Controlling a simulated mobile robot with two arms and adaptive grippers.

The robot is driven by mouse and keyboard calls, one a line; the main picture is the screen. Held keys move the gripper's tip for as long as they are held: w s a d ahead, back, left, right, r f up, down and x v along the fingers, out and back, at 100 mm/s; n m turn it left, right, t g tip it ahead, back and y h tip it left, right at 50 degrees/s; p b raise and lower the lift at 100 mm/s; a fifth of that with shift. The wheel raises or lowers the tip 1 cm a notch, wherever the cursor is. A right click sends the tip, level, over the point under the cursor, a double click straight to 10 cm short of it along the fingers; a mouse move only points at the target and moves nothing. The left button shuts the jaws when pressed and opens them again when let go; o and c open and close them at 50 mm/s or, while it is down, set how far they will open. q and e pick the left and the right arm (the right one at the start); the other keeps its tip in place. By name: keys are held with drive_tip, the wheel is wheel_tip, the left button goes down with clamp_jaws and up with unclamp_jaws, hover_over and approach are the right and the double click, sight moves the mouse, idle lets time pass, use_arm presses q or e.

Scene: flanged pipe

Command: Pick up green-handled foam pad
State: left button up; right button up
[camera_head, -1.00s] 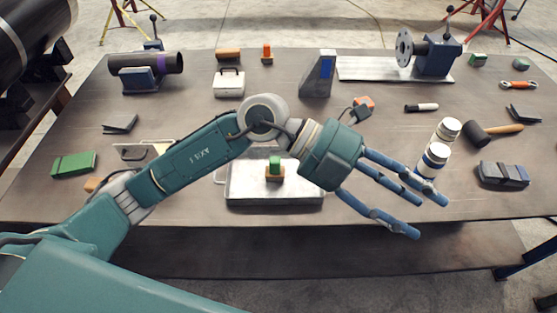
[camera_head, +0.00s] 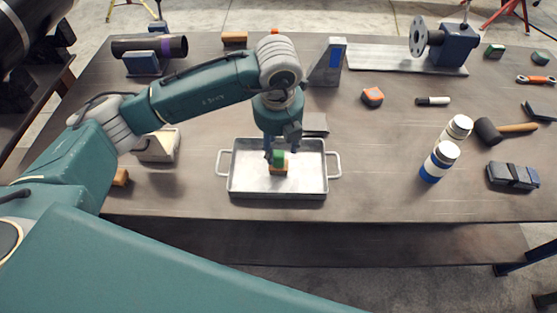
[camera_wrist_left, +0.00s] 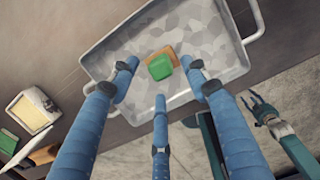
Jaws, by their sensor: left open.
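The green-handled foam pad (camera_head: 279,163), a green block on an orange-brown base, lies in the metal tray (camera_head: 236,186). My left gripper (camera_head: 280,152) points down over it, fingers spread around its upper part. In the left wrist view the pad (camera_wrist_left: 160,67) sits between the open blue fingers (camera_wrist_left: 160,78), with gaps on both sides; the third finger is below it. No contact can be made out. My right gripper (camera_wrist_left: 262,108) appears small at the right of the left wrist view; its finger state is unclear.
The tray's raised rim and two side handles surround the pad. A white box (camera_head: 158,146) stands to the left. Two bottles (camera_head: 440,160) stand to the right. An orange tape measure (camera_head: 372,96) lies farther back. Table is bare between tray and bottles.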

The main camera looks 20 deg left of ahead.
sight(278, 154)
use_arm(q)
wheel_tip(278, 154, down, 4)
drive_tip(key=shift+w+a+f+p, duration=0.15)
drive_tip(key=shift+p, duration=1)
drive_tip(key=shift+w+f, duration=0.1)
drive_tip(key=shift+f, duration=0.25)
clamp_jaws()
